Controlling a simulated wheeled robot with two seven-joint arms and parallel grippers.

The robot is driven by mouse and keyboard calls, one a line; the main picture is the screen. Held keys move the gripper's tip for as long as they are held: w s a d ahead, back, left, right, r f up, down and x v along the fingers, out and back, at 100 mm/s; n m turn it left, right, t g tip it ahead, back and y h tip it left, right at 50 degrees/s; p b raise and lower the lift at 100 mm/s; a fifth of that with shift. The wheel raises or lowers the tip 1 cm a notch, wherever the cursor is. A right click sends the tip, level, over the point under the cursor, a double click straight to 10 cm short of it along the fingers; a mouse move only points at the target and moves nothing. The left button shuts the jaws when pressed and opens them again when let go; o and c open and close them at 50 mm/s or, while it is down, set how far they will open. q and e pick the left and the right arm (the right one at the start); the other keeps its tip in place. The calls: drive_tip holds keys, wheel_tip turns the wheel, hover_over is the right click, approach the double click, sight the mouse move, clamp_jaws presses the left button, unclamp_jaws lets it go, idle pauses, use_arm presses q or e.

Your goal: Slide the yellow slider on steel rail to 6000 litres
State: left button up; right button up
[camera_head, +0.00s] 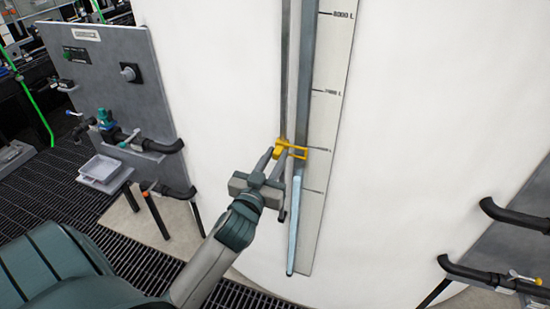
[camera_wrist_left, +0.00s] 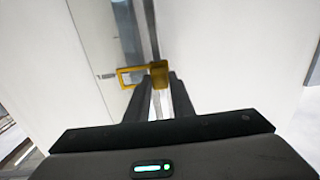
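The yellow slider (camera_head: 317,150) sits on the upright steel rail (camera_head: 304,70) against the white tank. In the left wrist view the yellow block (camera_wrist_left: 159,73) sits between the two dark fingertips, and the pointer frame extends left. My right gripper is not in view.
A pale blue tube (camera_head: 294,235) runs below the slider beside the strip. A grey panel (camera_head: 110,75) with valves and pipes stands at the left. More black pipes (camera_head: 490,275) are at the lower right. The rail above the slider is clear.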

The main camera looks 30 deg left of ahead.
use_arm(q)
drive_tip(key=shift+o, duration=1.3)
drive_tip(key=shift+s+d+f+b, duration=0.15)
drive_tip(key=shift+s+b, duration=0.15)
drive_tip(key=shift+s, duration=0.2)
drive_tip(key=p+v, duration=0.2)
drive_tip(key=v, duration=1.4)
drive_tip(key=shift+s, duration=0.2)
